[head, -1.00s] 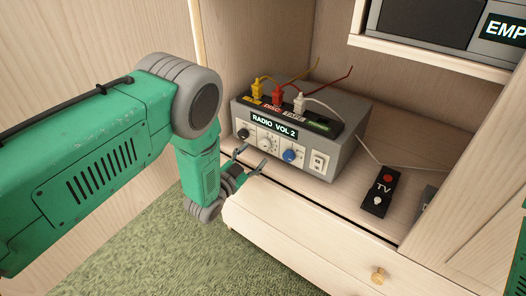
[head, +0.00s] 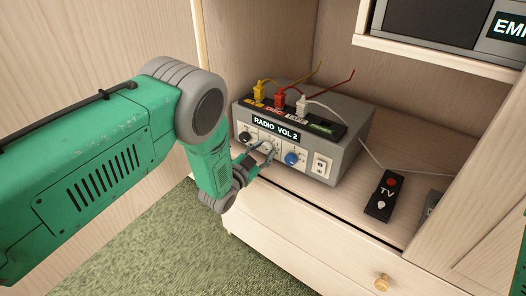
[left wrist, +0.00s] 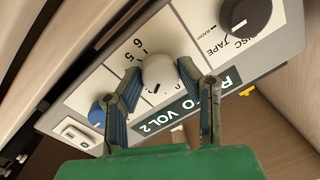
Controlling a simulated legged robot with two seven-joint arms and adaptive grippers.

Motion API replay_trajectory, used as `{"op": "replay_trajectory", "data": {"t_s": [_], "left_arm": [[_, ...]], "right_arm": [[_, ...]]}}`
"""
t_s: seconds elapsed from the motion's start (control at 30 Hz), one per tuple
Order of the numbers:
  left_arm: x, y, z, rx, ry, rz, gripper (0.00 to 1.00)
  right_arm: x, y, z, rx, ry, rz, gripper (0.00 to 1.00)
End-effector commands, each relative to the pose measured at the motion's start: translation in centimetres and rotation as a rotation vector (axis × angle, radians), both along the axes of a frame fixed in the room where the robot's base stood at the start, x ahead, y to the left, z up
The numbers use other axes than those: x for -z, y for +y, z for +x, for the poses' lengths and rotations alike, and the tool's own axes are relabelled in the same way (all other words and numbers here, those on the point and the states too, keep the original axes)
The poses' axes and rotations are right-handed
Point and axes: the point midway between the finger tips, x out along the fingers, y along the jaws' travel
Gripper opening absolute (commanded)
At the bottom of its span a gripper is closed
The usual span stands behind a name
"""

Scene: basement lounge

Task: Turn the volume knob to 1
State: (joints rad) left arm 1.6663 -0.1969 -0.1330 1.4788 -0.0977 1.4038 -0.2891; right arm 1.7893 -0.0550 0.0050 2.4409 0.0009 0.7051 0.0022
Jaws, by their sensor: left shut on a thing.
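The grey radio (head: 345,140) stands on the cabinet shelf, its display (head: 276,130) reading "RADIO VOL 2". The white volume knob (left wrist: 160,72) is the middle one on the front panel, with numbers such as 5 and 6 beside it in the left wrist view. My left gripper (head: 262,153) is at the panel, its two fingers on either side of this knob and shut on it. In the head view the fingers partly cover the knob. My right gripper is not in view.
A black knob (head: 245,137) and a blue knob (head: 292,158) flank the volume knob, with a white switch (head: 320,167) at the right. Yellow, red and white plugs stand on top. A TV remote (head: 385,195) lies on the shelf. A drawer (head: 310,235) is below.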

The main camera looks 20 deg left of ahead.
Motion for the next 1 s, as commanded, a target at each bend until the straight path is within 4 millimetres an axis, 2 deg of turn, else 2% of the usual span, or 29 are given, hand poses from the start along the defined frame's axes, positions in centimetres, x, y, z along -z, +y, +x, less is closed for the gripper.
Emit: {"op": "replay_trajectory", "data": {"t_s": [0.27, 0.7, 1.0], "left_arm": [[-0.1, 0.3, 0.0, -0.005, 0.027, -0.071, 0.03], [-0.2, 0.3, 0.1, -0.004, 0.124, -0.345, 0.03], [-0.2, 0.3, 0.1, -0.004, 0.167, -0.464, 0.03]], "right_arm": [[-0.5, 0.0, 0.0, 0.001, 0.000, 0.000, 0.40], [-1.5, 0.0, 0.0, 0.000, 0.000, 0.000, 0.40], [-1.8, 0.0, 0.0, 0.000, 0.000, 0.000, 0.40]]}}
